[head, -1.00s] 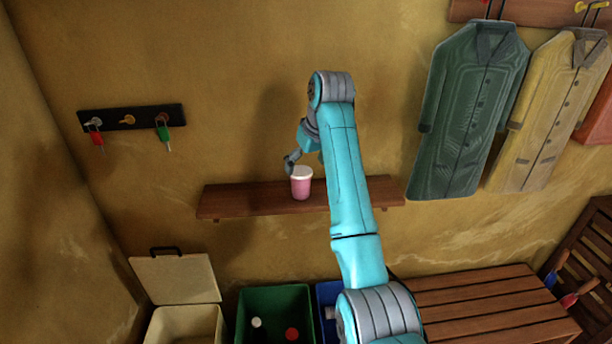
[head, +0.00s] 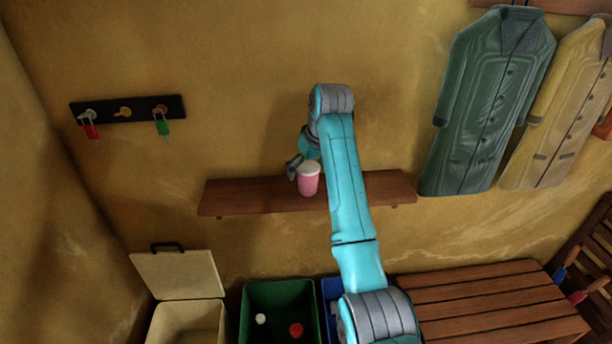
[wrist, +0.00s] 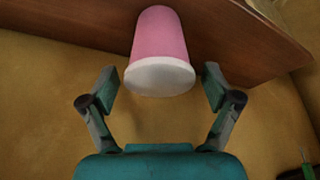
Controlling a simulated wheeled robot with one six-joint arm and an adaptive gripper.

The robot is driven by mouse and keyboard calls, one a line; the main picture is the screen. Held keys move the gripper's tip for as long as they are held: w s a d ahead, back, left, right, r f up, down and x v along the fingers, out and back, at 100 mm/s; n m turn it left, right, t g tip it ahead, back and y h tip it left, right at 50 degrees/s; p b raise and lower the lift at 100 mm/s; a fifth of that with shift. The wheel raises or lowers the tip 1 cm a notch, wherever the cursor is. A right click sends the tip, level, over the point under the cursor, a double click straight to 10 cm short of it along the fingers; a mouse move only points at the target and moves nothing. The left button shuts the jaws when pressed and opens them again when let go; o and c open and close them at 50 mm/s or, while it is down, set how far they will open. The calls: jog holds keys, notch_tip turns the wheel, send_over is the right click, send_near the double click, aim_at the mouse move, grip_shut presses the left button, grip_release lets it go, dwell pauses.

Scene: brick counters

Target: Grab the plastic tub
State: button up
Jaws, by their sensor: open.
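The plastic tub (head: 308,182) is pink with a white lid and stands upright on the wooden wall shelf (head: 240,197). In the wrist view the tub (wrist: 160,45) is at the top centre, its white rim toward my gripper. My gripper (wrist: 160,88) is open, with one finger on each side of the tub's lid end and visible gaps beside it. In the head view my gripper (head: 294,168) is at the tub's upper left, and my arm hides part of the shelf to the right.
Below the shelf are a cream bin with its lid raised (head: 177,274), a green bin (head: 247,310) holding small items, a partly hidden blue bin (head: 331,290) and a slatted bench (head: 480,298). Key hooks (head: 126,111) and coats (head: 487,100) hang on the wall.

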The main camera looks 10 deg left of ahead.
jog(key=shift+x, duration=1.2)
jog(key=c, duration=0.8)
jog(key=shift+r, duration=0.1)
